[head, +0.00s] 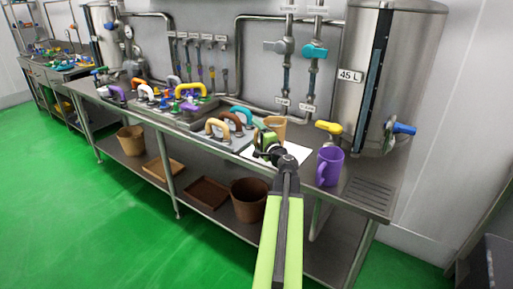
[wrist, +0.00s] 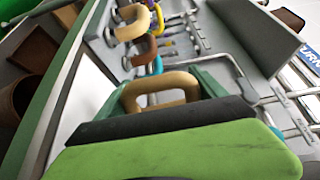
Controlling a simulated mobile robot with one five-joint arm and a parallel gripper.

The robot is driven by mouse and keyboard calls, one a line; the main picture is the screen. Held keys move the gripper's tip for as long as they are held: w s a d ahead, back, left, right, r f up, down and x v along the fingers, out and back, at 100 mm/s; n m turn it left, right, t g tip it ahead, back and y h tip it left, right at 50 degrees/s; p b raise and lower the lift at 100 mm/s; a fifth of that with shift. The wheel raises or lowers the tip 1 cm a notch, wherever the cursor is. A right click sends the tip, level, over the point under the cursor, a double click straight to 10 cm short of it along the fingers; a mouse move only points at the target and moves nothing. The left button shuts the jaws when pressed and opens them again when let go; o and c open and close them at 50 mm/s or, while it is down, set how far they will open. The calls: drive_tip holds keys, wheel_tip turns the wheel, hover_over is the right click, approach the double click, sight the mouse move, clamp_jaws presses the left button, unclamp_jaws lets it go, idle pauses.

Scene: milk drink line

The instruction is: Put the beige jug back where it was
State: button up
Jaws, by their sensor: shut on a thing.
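The beige jug (head: 277,124) shows in the head view just behind my gripper (head: 267,146), over or at the back of a white mat (head: 292,153). My gripper is shut on it. In the wrist view its beige handle (wrist: 160,84) stands up as a loop between my green fingers. Most of the jug's body is hidden by my gripper and wrist. I cannot tell whether its base touches the mat or the counter.
A purple jug (head: 330,165) stands right of the mat, near a drain grille (head: 369,193). Tan (head: 217,126), brown (head: 232,118) and teal (head: 242,112) handles stand close on the left. A steel tank (head: 390,70) with yellow and blue valves is at the back right.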

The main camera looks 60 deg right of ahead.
wheel_tip(320, 180, down, 4)
drive_tip(key=b, duration=0.4)
drive_tip(key=shift+f, duration=0.15)
drive_tip(key=shift+r, duration=0.2)
drive_tip(key=shift+f, duration=0.1)
drive_tip(key=o, duration=1.8)
